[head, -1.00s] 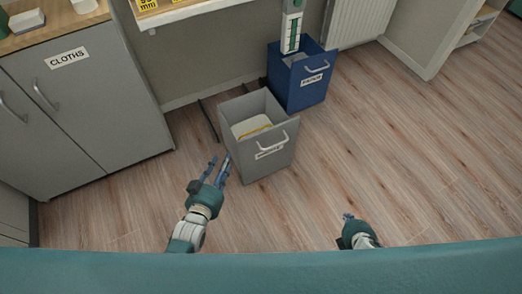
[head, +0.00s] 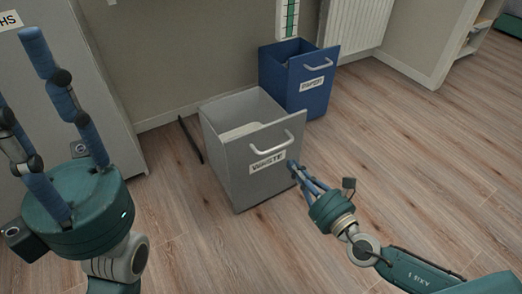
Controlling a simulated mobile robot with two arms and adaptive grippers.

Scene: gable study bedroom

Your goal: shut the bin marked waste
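The grey waste bin (head: 232,176) is an open-topped drawer-like box in the middle of the head view, pulled out, with pale contents inside. Its front carries a WASTE label (head: 267,160) and a light bar handle (head: 272,146). My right gripper (head: 298,171) is at the front's right edge, below and right of the handle. Its blue fingers lie close together and hold nothing visible; I cannot tell whether they touch the bin. My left gripper (head: 27,95) is large at the left, raised, fingers spread and empty, apart from the bin.
A blue bin (head: 305,90) with a paper label stands open behind and right of the waste bin. A grey cabinet (head: 102,80) stands at the left, a radiator (head: 355,22) at the back. The wooden floor (head: 430,150) at the right is clear.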

